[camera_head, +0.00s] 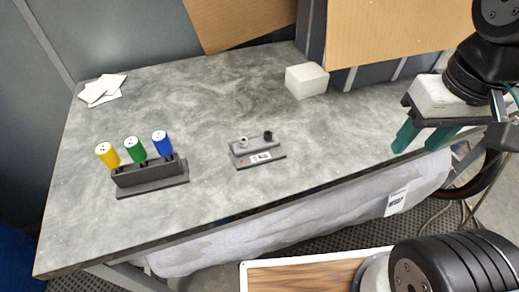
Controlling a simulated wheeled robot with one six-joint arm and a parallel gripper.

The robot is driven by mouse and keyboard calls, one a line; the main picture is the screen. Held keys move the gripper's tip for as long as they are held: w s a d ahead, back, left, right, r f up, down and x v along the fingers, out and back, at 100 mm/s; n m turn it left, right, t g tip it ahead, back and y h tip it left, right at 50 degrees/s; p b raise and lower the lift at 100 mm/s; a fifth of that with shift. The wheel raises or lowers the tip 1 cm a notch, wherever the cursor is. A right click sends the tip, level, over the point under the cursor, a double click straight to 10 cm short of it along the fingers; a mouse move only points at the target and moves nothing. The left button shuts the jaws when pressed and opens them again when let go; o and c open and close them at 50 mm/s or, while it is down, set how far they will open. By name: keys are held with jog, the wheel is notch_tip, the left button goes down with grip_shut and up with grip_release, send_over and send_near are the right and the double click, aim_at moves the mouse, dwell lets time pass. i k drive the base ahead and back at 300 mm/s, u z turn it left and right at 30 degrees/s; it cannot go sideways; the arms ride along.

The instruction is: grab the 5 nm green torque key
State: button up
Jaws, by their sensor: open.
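The green torque key (135,148) stands upright in the middle of a dark holder (150,186) at the left of the table. A yellow key (107,155) stands to its left and a blue key (162,143) to its right in the same holder. Any printing on the keys is too small to read. My gripper (419,143) is at the right edge of the table, far from the keys. Its two green fingers are apart and nothing shows between them.
A small grey fixture (256,152) with two knobs sits mid-table. A white block (307,80) stands at the back, near cardboard sheets (400,40). White cards (102,90) lie at the back left. The grey tabletop (200,105) is otherwise clear.

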aim_at(133, 145)
jog(key=u, duration=1.35)
